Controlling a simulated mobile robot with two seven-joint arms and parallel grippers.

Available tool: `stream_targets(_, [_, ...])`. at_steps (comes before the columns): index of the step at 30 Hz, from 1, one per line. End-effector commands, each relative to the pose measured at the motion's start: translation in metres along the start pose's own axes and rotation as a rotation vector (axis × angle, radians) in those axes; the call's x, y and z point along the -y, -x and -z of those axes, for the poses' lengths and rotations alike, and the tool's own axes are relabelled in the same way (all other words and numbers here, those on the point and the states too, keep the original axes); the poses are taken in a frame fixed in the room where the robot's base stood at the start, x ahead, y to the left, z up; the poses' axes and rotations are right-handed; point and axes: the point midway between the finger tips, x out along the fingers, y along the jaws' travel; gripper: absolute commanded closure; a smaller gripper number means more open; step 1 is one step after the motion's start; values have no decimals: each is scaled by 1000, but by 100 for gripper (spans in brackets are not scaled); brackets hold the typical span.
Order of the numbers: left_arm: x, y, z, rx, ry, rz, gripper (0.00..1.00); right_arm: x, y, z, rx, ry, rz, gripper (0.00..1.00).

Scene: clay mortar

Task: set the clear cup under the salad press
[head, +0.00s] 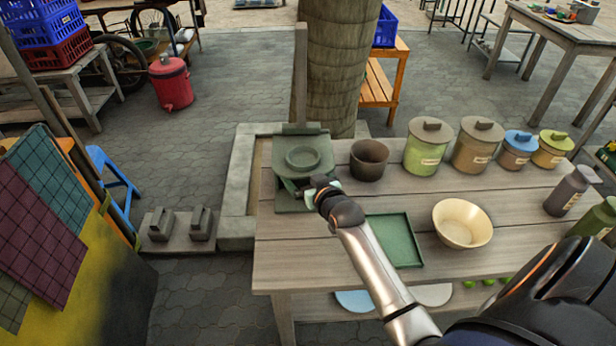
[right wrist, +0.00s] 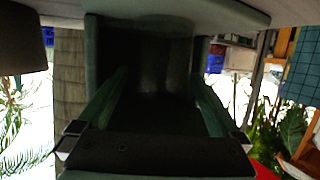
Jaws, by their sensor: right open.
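The green salad press (head: 303,160) stands at the table's left end, with a round ring on its top plate and a tall upright lever behind. My right gripper (head: 316,192) is at the press's front, its tips partly hidden by the wrist. In the right wrist view, the open fingers (right wrist: 160,105) point into the press's dark space under its top. Faint pale upright streaks (right wrist: 160,72) show there beyond the fingers; they may be the clear cup, but I cannot tell. I make out no clear cup in the head view. My left gripper is not in view.
A dark brown cup (head: 369,160) stands right of the press, beside several lidded jars (head: 427,148). A green tray (head: 398,240) and a cream bowl (head: 462,223) are nearer the front. Dark bottles (head: 568,190) stand at the right. A tree trunk (head: 340,70) rises behind the press.

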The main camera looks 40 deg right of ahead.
Motion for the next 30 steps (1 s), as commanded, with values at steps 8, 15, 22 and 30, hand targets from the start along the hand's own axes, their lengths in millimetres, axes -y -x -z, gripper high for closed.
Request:
stream_targets(8, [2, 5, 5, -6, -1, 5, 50, 0, 36, 2, 1, 0, 0, 0])
stream_targets(15, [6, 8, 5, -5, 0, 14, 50, 0, 85, 2, 2, 0, 0, 0])
stream_targets(22, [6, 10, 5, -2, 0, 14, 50, 0, 113, 2, 1, 0, 0, 0])
stream_targets(30, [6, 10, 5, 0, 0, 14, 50, 0, 121, 2, -1, -1, 0, 0])
